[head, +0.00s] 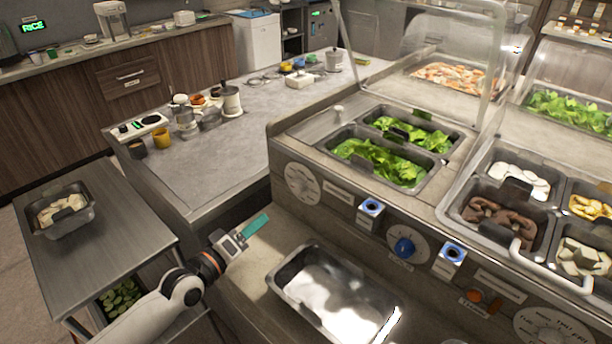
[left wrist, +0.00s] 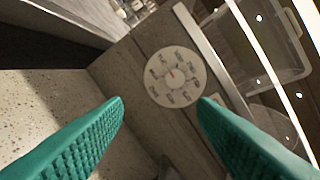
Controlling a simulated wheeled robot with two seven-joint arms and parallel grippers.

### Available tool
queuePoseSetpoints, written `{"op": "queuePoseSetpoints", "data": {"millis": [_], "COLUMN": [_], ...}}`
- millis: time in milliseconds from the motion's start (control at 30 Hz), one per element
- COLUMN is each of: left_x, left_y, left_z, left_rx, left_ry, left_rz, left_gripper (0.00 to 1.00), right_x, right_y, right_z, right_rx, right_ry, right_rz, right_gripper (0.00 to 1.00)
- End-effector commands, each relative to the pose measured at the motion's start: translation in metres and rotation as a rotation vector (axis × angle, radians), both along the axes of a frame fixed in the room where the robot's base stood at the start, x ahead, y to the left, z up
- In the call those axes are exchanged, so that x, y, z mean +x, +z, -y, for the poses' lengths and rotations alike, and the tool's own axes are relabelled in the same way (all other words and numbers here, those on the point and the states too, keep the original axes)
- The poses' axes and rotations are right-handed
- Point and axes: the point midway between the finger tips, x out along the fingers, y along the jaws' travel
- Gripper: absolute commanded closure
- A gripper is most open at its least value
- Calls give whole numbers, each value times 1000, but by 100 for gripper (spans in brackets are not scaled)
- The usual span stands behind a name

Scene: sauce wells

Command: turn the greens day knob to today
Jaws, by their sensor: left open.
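A round white dial (head: 302,184) with small labels around its rim is on the counter's front panel, below and left of the greens wells (head: 385,158). My left gripper (head: 252,228) is in front of the panel, below and left of this dial. In the left wrist view its teal fingers (left wrist: 162,104) are apart and empty, with the dial beyond and just above the gap. My right gripper is out of view.
A blue knob (head: 404,247) sits on another dial to the right, between two blue-topped boxes (head: 370,208). A metal pan (head: 340,290) lies on the ledge below. A steel cart (head: 100,235) stands left. The air between gripper and dial looks clear.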

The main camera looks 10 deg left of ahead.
Motion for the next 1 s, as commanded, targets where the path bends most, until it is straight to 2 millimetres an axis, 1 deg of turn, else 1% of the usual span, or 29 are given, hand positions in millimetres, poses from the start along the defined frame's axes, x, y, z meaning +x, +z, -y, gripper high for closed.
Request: {"op": "queuePoseSetpoints", "data": {"millis": [33,100,167,267,400,500,600,733,833,1000], "left_x": [-1,0,4,17,42,60,77,92,100,104], "left_y": [7,14,16,16,17,16,16,14,14,13], "left_z": [4,7,10,16,30,39,48,57,60,63], "left_rx": [-21,-37,-41,-41,-41,-39,-37,-36,-36,-36], "left_ry": [-14,-21,-22,-21,-20,-21,-21,-21,-20,-21], "left_rz": [8,13,14,15,17,17,16,15,14,14], "left_gripper": [47,47,47,47,47,47,47,47,47,47], "right_x": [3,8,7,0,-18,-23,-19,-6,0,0], "right_y": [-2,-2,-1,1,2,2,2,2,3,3], "right_z": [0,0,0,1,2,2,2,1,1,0], "right_rx": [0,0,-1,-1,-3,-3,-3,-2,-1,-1], "right_ry": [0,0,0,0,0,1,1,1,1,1], "right_rz": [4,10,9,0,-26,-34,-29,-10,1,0], "right_gripper": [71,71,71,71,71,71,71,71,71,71]}}
